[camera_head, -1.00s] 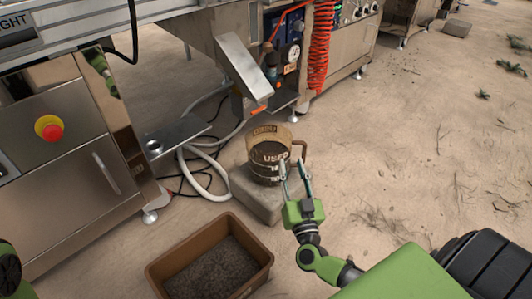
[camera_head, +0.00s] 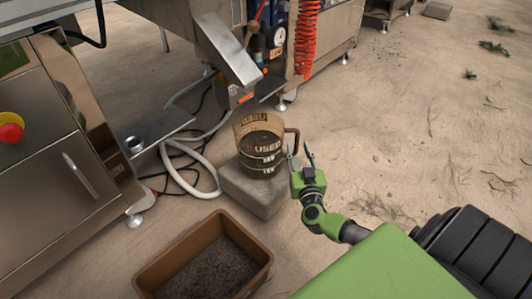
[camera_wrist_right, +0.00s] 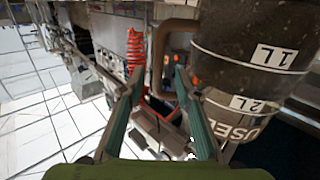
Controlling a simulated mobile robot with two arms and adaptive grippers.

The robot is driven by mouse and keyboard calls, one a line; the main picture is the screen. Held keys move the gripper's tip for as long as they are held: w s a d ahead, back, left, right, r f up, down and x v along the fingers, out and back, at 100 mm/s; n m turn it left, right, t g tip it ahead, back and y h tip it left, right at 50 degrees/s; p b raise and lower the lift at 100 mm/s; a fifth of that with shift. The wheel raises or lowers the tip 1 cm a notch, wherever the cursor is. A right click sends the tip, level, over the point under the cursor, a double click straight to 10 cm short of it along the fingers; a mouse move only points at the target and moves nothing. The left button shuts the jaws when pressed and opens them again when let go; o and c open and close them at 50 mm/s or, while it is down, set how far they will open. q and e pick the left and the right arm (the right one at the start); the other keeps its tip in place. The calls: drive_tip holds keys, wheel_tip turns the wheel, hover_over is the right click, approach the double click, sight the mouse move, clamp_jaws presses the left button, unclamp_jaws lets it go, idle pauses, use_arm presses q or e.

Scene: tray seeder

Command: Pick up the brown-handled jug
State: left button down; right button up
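The jug (camera_head: 262,147) stands upright on a grey stone block (camera_head: 252,191). It is clear with a brown tint, marked "USED", and holds dark material. Its brown handle (camera_head: 292,141) sticks out to the right. My right gripper (camera_head: 301,155) is open just beside the handle. In the right wrist view the jug (camera_wrist_right: 262,45) fills the upper right, and the handle (camera_wrist_right: 163,62) shows between the tips of my open right gripper (camera_wrist_right: 155,84), apparently beyond them. I cannot tell whether a finger touches it. My left gripper is not in view.
A brown bin (camera_head: 160,272) of dark soil stands on the sand in front of the block. A metal chute (camera_head: 226,50) hangs above and behind the jug. Grey hoses (camera_head: 176,160) lie to the left. The sand to the right is open.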

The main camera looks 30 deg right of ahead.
sight(298, 142)
drive_tip(key=b+x, duration=0.4)
drive_tip(key=shift+w+d, duration=0.2)
drive_tip(key=shift+d, duration=0.05)
drive_tip(key=shift+w+r, duration=0.1)
drive_tip(key=shift+r, duration=0.05)
clamp_jaws()
drive_tip(key=shift+d+r, duration=0.1)
drive_tip(key=shift+r, duration=0.05)
